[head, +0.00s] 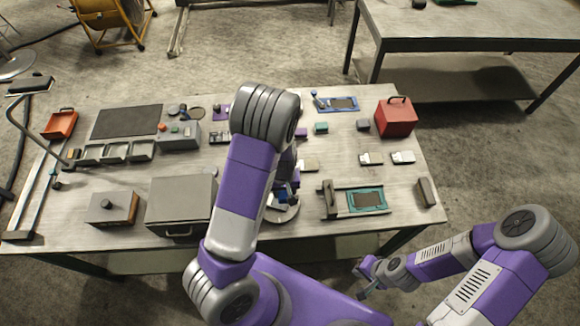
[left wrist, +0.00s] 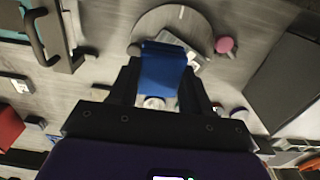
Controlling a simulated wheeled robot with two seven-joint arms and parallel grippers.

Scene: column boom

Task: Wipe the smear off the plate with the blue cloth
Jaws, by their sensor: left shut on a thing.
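The blue cloth (left wrist: 163,70) is pinched between the two fingers of my left gripper (left wrist: 160,88) in the left wrist view; a bit of it also shows in the head view (head: 282,197). The plate (left wrist: 150,24) is a round grey disc just beyond and under the cloth; in the head view its pale rim (head: 287,214) shows beside my left arm, which hides most of it. I cannot tell whether the cloth touches the plate. The smear cannot be made out. My right gripper (head: 366,279) is off the table's front edge, away from the plate; its jaw gap is unclear.
A grey lidded box (head: 181,201) stands left of the plate, and a teal-framed fixture (head: 367,200) stands right. A small pink-topped object (left wrist: 225,45) is close to the plate. A red box (head: 396,118) stands at the back right. Bare tabletop shows between them.

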